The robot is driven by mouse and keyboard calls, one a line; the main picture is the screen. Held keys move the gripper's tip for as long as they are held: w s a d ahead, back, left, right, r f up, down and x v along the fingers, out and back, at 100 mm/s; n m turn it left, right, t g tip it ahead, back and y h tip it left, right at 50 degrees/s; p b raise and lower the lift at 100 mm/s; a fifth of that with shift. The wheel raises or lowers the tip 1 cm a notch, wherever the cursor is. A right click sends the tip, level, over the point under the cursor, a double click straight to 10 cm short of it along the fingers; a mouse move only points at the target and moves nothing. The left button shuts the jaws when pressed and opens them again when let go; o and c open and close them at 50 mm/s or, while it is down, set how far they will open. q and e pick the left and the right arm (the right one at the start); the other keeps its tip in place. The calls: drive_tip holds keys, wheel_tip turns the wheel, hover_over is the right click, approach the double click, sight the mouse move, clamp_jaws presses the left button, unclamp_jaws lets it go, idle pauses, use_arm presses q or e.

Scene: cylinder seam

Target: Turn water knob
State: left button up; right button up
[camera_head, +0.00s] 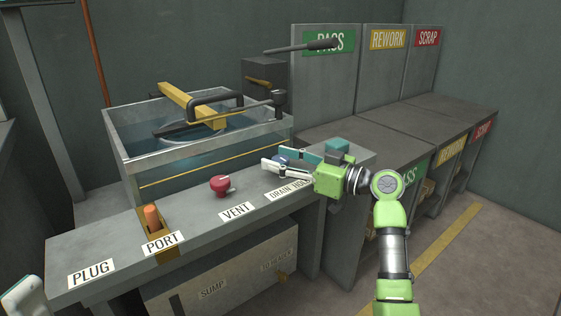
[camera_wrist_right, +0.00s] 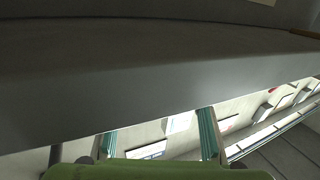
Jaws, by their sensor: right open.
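A red knob (camera_head: 220,185) stands on the grey bench above the VENT label. A small blue part (camera_head: 289,153), perhaps a knob, shows beside my right gripper's fingers near the DRAIN HOLD label; the fingers partly hide it. My right gripper (camera_head: 273,158) is open, pointing left over the right part of the bench. I cannot tell whether it touches the blue part. Its teal finger pads stand apart in the right wrist view (camera_wrist_right: 160,138), with no object seen held between them. A white and teal piece at the lower left corner looks like part of my left gripper (camera_head: 22,300), mostly cut off.
A glass-walled water tank (camera_head: 165,165) stands behind the bench (camera_head: 110,245), with a yellow bar (camera_head: 190,103) and dark handles on top. An orange plug (camera_head: 152,217) sits at PORT. PASS, REWORK and SCRAP tables (camera_head: 435,125) stand at right. A grey surface fills much of the wrist view.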

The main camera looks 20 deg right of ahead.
drive_tip(key=shift+w, duration=0.1)
drive_tip(key=c, duration=1.1)
